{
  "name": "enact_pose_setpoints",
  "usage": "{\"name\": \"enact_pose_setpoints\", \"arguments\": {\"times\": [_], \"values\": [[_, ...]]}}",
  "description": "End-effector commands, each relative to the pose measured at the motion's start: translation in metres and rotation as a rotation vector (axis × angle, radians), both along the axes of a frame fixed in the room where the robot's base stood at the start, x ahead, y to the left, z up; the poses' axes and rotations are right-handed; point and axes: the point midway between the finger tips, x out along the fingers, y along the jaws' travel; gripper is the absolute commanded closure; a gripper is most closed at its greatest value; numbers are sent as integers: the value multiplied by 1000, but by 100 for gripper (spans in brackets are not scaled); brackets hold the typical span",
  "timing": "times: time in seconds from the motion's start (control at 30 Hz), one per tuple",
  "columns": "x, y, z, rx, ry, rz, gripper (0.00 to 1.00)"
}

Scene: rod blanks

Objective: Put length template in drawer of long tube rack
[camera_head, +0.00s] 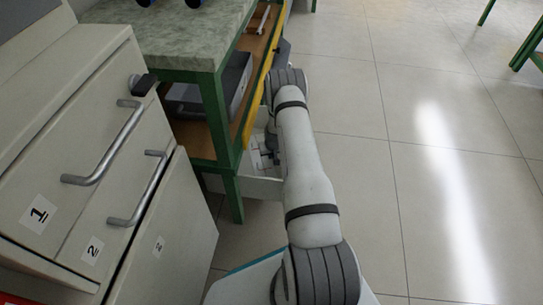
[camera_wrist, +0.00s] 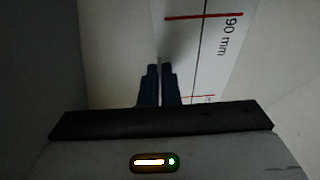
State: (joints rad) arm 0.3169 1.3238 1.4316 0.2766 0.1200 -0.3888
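In the wrist view, the length template (camera_wrist: 222,50) is a white plate with red cross lines, a thin dark line and the print "90 mm". My gripper (camera_wrist: 159,72) has dark blue fingers almost together, with the template's edge between them. In the head view, my arm reaches down to the open drawer (camera_head: 262,188) beside the green-framed rack (camera_head: 232,190). The gripper and the template are hidden there behind my arm. Small pale and dark parts show inside the drawer.
A cabinet (camera_head: 75,110) with numbered drawers and grey handles stands at the left. A stone-topped bench surface (camera_head: 180,30) lies above shelves with a grey tray (camera_head: 235,80). The tiled floor (camera_head: 400,120) on the right is clear. Green table legs (camera_head: 528,50) stand at the far right.

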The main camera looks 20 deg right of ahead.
Motion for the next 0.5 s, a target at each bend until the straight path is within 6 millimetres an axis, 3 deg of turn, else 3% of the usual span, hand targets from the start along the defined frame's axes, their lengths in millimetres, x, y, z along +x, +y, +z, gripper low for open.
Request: {"name": "enact_pose_setpoints", "arguments": {"times": [0.13, 0.4, 0.5], "values": [[0, 0, -5, 0, 1, -1, 100], [0, -1, -3, 0, 1, -1, 77], [0, -1, -3, 0, 1, -1, 76]]}}
